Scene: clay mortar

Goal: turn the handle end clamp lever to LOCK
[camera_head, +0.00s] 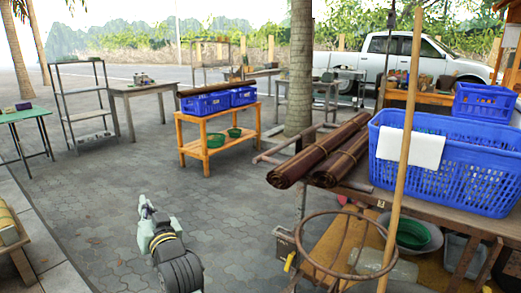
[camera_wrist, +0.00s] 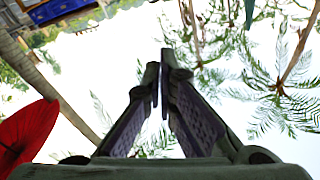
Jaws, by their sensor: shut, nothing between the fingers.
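I cannot make out the handle end clamp lever or a LOCK mark for certain in either view. A small yellow handle (camera_head: 289,261) hangs by a grey box (camera_head: 284,243) at the near end of the right-hand table; I cannot tell if it is the lever. My gripper (camera_head: 146,204) is over the open paving at lower centre left, apart from the tables. In the wrist view my gripper (camera_wrist: 161,72) points up toward sky and palm fronds, its two dark fingers closed together at the tips with nothing between them.
The right-hand table bears rolled brown mats (camera_head: 320,150) and a blue crate (camera_head: 446,165). A wooden pole (camera_head: 404,140) and a rusty ring (camera_head: 346,244) stand in front. An orange table (camera_head: 207,150) with blue crates is further back. The paving between is clear. A red umbrella (camera_wrist: 27,135) shows in the wrist view.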

